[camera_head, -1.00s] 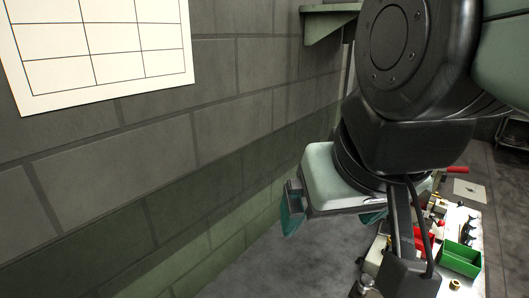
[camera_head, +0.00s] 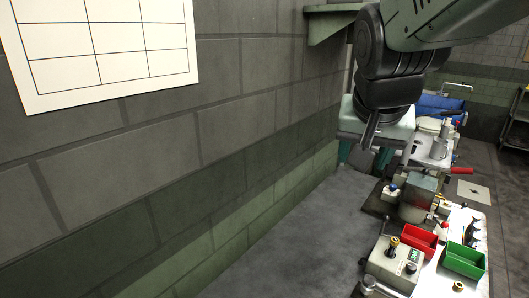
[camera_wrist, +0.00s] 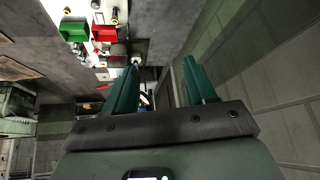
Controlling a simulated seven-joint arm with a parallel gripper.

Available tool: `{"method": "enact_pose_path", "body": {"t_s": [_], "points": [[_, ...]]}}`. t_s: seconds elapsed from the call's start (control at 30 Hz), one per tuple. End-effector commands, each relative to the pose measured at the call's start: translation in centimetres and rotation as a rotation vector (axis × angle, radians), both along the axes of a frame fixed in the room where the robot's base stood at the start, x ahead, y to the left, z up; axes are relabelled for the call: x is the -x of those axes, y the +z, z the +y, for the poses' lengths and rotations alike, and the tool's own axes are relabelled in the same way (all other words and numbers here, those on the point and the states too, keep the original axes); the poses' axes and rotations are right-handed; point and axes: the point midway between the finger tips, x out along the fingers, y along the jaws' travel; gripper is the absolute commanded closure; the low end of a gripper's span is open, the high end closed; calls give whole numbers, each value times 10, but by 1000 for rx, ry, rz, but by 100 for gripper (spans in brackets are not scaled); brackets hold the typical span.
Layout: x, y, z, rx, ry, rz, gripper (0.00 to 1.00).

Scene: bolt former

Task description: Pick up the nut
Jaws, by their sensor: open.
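My gripper (camera_head: 362,156) hangs high over the floor between the wall and the bench in the head view, its teal fingers partly hidden behind the wrist. In the wrist view my gripper (camera_wrist: 162,68) has its two teal fingers spread apart with nothing between them. A small brass-coloured piece (camera_head: 458,286) sits at the near end of the bench; it may be the nut, but it is too small to be sure. My gripper is well away from it.
The bench holds a red bin (camera_head: 420,240), a green bin (camera_head: 467,257) and a grey box with a brass-coloured knob (camera_head: 393,244). More machinery and a blue container (camera_head: 440,104) stand farther back. The block wall (camera_head: 180,190) runs along the left, with clear floor (camera_head: 310,235) beside it.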

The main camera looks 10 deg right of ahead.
Motion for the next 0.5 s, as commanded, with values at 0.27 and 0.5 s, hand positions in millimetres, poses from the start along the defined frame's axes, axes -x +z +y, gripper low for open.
{"method": "enact_pose_path", "body": {"t_s": [0.27, 0.5], "points": [[-80, -56, -84, -151, -419, 150, 45], [-117, -145, -168, -322, -797, 254, 45]]}}
